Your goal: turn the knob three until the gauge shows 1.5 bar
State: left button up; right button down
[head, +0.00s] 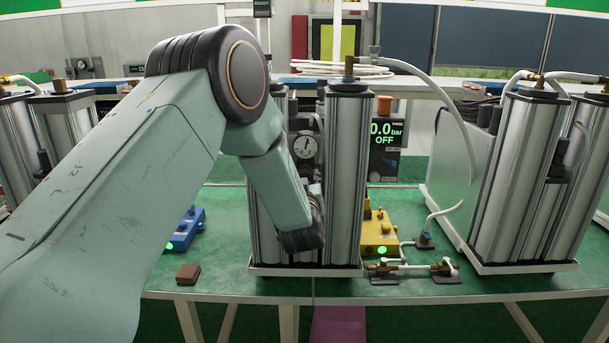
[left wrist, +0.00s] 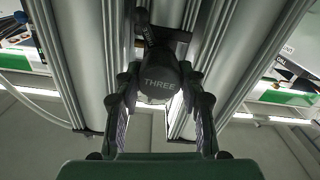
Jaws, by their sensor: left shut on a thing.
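The knob three (left wrist: 161,84) is dark, carries the word THREE, and sits between two silver columns in the left wrist view. My left gripper (left wrist: 160,98) is shut on it, one finger on each side. In the head view my left arm covers the knob and most of the left gripper, low in front of the middle column pair. A black display (head: 386,135) behind the right column reads 0.0 bar OFF. My right gripper is not in view.
Another column pair (head: 530,175) stands at the right, and one at the left (head: 68,125). A blue box (head: 186,229), a yellow box (head: 378,233), a brown block (head: 188,274) and small brass fittings (head: 412,268) lie on the green bench (head: 235,290). White hoses hang at the right.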

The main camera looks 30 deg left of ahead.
pick_arm(q)
jog(key=m+p, duration=0.2)
jog(key=m, duration=0.3)
jog(key=shift+f+p, duration=0.2)
jog(key=shift+p, duration=0.1)
jog(key=shift+d+f+m+p, duration=0.1)
jog(key=shift+m+p, duration=0.4)
jog(key=shift+m, duration=0.8)
jog(key=shift+s, duration=0.1)
jog(key=o, duration=1.2)
jog(key=shift+r, duration=0.2)
jog(key=v, duration=1.2)
